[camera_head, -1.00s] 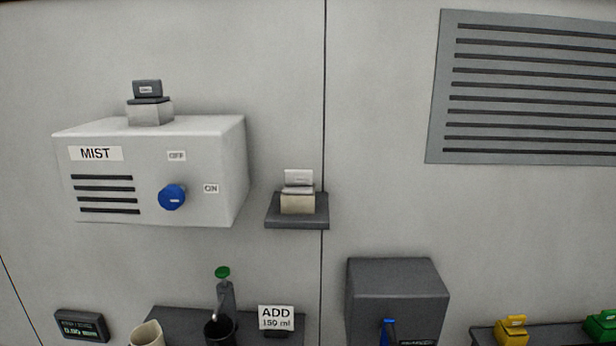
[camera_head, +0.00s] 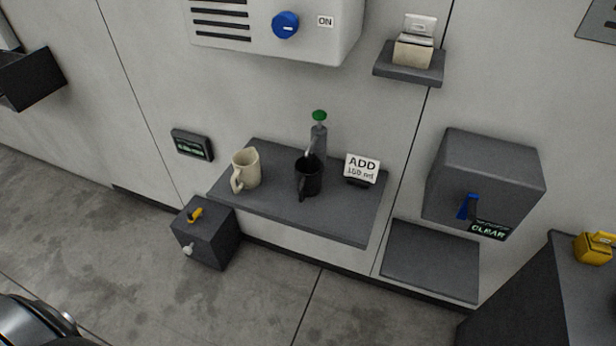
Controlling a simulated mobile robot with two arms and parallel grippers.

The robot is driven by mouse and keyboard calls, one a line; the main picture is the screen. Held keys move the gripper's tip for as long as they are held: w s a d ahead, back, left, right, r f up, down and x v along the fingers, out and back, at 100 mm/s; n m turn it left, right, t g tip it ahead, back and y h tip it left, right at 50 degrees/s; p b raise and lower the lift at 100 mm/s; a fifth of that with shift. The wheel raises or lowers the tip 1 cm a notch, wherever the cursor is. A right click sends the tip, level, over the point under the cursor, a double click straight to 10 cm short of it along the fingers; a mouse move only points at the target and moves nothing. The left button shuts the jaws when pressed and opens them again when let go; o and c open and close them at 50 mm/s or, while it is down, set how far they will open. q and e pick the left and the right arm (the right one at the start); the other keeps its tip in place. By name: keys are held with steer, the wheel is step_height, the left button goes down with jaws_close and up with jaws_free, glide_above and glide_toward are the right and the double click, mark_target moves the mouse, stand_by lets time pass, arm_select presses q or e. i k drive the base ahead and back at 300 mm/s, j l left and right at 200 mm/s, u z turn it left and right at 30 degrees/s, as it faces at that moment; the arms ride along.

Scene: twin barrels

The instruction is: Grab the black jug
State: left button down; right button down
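The black jug (camera_head: 309,177) stands upright on a dark grey wall shelf (camera_head: 290,220), under the spout of a tap with a green top (camera_head: 319,116). Its handle faces the front left. A cream jug (camera_head: 246,169) stands to its left on the same shelf. Neither of my grippers is in view. A dark, shiny rounded part at the lower left seems to be part of my own body.
An "ADD 150 ml" sign (camera_head: 362,168) stands right of the black jug. A grey box with a blue lever (camera_head: 487,177) hangs at right above a low dark slab (camera_head: 431,261). A small dark box (camera_head: 206,232) is below left. The floor in front is clear.

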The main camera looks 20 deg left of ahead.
mark_target(309, 171)
steer(key=l+u, duration=1.1)
